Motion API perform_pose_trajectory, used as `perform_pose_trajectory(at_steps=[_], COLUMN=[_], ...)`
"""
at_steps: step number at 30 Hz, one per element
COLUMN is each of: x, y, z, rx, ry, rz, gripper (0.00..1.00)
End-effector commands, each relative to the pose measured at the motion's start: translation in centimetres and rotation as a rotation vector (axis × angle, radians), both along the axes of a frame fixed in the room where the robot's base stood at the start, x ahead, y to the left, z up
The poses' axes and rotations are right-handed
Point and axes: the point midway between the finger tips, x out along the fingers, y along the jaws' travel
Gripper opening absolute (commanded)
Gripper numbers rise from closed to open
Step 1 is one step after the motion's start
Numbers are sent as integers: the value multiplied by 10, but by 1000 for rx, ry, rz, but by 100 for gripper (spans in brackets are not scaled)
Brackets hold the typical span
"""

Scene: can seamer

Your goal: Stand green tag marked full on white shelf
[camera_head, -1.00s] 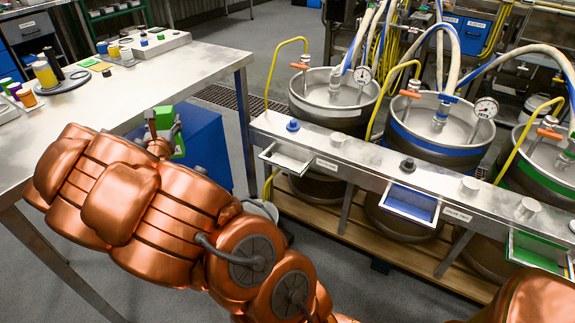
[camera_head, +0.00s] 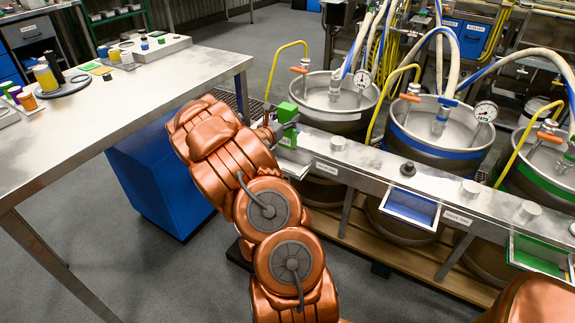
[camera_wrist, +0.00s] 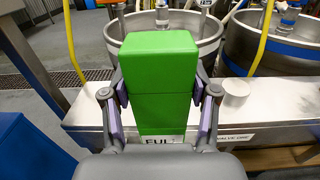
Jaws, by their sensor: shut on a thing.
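The green tag (camera_head: 288,112) is a blocky upright piece held at the end of my arm, over the left end of the steel rail. In the wrist view the tag (camera_wrist: 160,75) stands between both fingers, with a white label reading "FUL" at its lower edge, partly cut off by the gripper body. My gripper (camera_wrist: 160,97) is shut on the tag. The white shelf (camera_head: 297,168), a small tray on the rail's front at left, shows partly just below my gripper; the rest is hidden by it. I cannot tell whether the tag touches the rail.
The steel rail (camera_head: 354,174) runs in front of several kegs, with a blue tray (camera_head: 411,206) and a green tray (camera_head: 540,255) further right. Knobs stand on its top.

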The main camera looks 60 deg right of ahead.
Motion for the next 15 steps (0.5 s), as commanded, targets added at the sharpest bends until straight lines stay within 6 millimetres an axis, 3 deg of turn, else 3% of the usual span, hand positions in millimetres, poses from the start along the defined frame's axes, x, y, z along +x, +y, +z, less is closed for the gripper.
perform_pose_trajectory(at_steps=[15], x=[-2], y=[-1], z=[-58], rx=[3], ry=[2], rz=[-5], gripper=[4])
